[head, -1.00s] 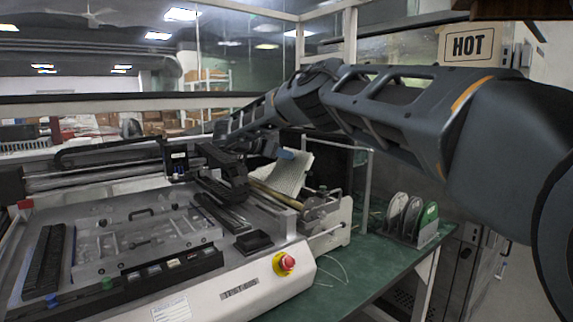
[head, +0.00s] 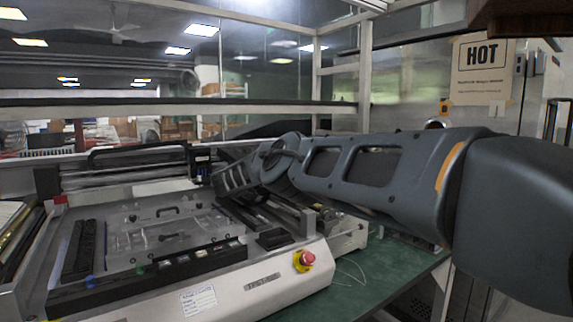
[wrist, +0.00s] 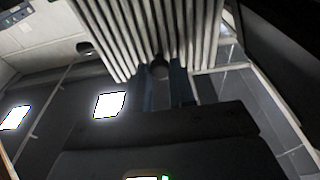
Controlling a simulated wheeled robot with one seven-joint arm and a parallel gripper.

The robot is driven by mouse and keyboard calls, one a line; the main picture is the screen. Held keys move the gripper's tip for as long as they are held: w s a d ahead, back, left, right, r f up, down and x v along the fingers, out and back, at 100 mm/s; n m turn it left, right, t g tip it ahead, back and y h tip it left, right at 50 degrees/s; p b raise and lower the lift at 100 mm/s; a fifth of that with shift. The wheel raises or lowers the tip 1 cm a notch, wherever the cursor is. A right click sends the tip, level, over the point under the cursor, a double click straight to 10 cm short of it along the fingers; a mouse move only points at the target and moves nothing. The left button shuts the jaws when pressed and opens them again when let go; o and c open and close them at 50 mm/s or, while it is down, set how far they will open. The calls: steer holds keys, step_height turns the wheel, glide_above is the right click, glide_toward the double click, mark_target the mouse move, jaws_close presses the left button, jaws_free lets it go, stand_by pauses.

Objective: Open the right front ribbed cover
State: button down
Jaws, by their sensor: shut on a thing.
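The ribbed cover (wrist: 145,30), pale with long parallel ridges, fills the top middle of the wrist view. My gripper (wrist: 167,77) is shut on its lower edge, with a dark finger on each side of a small rounded part. In the head view my arm reaches over the right side of the machine (head: 225,290). There the arm hides the right cover, and I cannot make out the gripper's fingers.
A red emergency button (head: 304,260) sits on the machine's front right corner. The green bench top (head: 350,285) is mostly clear at the right. A metal frame post (head: 365,70) stands behind my arm. A "HOT" sign (head: 482,72) hangs at the right.

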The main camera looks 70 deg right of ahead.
stand_by(0.3)
steer(key=c, duration=1)
jaws_free()
steer(key=shift+o, duration=0.2)
steer(key=v, duration=0.7)
steer(key=shift+w+a, duration=0.15)
steer(key=shift+a, duration=0.1)
steer(key=shift+f, duration=0.1)
steer(key=shift+a, duration=0.1)
